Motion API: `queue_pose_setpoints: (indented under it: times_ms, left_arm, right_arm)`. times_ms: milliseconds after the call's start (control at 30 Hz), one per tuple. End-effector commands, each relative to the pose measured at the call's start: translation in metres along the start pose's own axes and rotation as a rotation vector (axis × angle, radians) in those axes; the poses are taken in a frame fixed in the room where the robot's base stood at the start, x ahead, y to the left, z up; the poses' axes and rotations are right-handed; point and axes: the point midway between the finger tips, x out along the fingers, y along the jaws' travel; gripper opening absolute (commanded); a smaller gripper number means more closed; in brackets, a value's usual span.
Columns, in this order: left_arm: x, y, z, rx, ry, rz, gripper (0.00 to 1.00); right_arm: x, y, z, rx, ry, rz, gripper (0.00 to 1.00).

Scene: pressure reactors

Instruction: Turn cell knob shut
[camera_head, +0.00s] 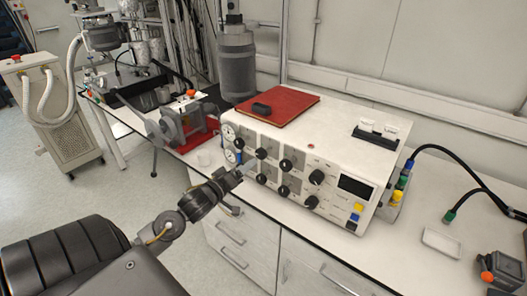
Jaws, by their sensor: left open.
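A white control box (325,147) stands on the bench with several black knobs on its front panel. Two round gauges are at the panel's left end, and a dark display (355,187) is at its right. My left gripper (246,167) is open at the left part of the panel, close to the black knobs (261,154) there. I cannot tell whether it touches one, and the small labels are unreadable. My right gripper is not in view.
A red book (290,107) with a small black object lies on the box. A grey cylinder (237,68) stands behind. Cables plug into the box's right side, and a white tray (441,243) lies on the bench to the right. Drawers (245,237) are below the bench edge.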

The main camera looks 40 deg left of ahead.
Motion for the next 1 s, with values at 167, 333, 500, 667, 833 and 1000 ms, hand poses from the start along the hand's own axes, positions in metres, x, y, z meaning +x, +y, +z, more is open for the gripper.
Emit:
queue_pose_setpoints:
  times_ms: [167,333,500,667,833,1000]
  left_arm:
    - [0.023,0.002,-0.003,-0.001,0.002,0.001,0.61]
    - [0.057,0.003,-0.003,0.001,0.002,0.001,0.61]
    - [0.084,0.001,-0.002,0.0,0.0,-0.001,0.61]
    - [0.1,0.0,0.0,0.001,0.0,-0.001,0.61]
    - [0.106,0.0,0.0,0.002,0.0,-0.001,0.61]
    - [0.106,-0.001,0.001,0.002,0.0,-0.001,0.61]
  right_arm:
    - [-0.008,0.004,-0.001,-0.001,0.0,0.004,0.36]
    - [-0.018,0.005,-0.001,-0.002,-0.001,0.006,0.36]
    - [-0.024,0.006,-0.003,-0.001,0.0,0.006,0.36]
    - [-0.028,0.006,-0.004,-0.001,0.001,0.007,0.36]
    - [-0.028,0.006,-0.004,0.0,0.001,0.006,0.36]
    - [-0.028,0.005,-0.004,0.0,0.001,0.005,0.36]
